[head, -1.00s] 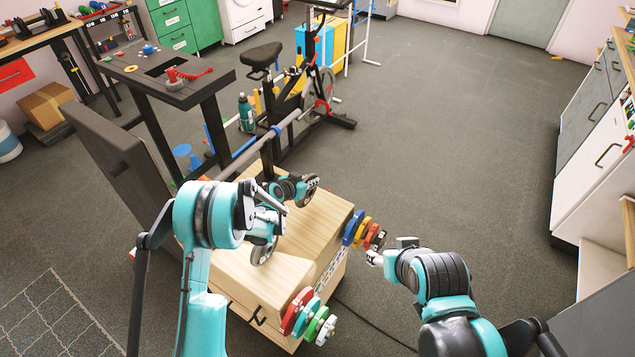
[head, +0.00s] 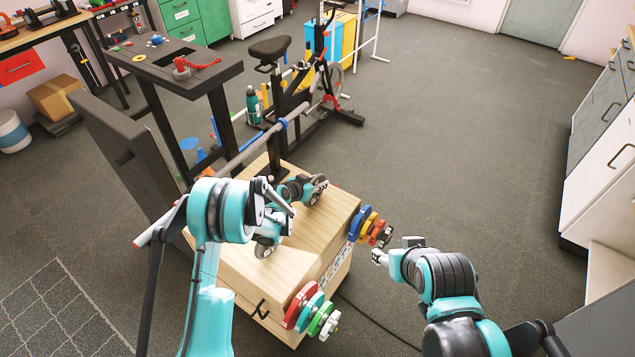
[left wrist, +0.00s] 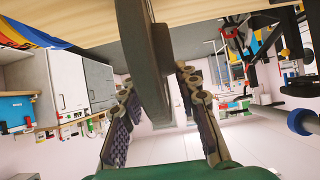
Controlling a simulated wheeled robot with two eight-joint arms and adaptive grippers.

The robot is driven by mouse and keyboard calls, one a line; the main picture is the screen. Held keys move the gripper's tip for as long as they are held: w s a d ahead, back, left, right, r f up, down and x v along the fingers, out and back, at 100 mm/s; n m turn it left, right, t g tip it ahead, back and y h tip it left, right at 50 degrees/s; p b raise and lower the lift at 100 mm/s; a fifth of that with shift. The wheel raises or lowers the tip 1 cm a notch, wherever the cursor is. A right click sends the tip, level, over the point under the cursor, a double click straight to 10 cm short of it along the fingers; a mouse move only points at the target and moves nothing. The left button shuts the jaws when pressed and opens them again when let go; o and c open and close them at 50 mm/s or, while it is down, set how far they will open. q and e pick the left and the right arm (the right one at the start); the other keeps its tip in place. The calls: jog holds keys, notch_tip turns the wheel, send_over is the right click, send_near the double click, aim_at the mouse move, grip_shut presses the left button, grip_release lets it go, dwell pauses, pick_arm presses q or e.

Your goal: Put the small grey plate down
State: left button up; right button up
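The small grey plate (left wrist: 143,60) stands on edge between my left fingers in the left wrist view, close against both, over pale wood at the picture's top. I cannot tell whether the plate's lower edge touches the wood. My left arm hides part of the box. My right gripper (head: 378,257) is off the box's right side, near the coloured plates, its fingers too small to read.
Red, teal, green and white plates (head: 302,306) stick out from the box's near face, and blue, yellow, orange and red plates (head: 367,226) farther right. A bar with a blue collar (head: 283,122) and an exercise bike (head: 268,50) stand behind. Open floor lies right.

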pick_arm(q)
jog(key=shift+r, duration=0.15)
jog(key=p+v, duration=0.3)
jog(key=v, duration=0.9)
jog(key=shift+p, duration=0.3)
jog(key=s+a+r+n+g+y, duration=0.1)
jog(key=s+a+r+n+y, duration=0.35)
jog(key=s+r, duration=0.95)
jog(key=s+a+r+n+y, duration=0.1)
jog(key=s+a, duration=0.3)
jog(key=s, duration=0.5)
jog(key=s+a+r+n+g+y, duration=0.1)
jog(key=s+a+r, duration=0.2)
jog(key=s, duration=0.6)
jog(key=a, duration=0.2)
jog(key=shift+a+n, duration=0.3)
jog(key=shift+n, duration=0.05)
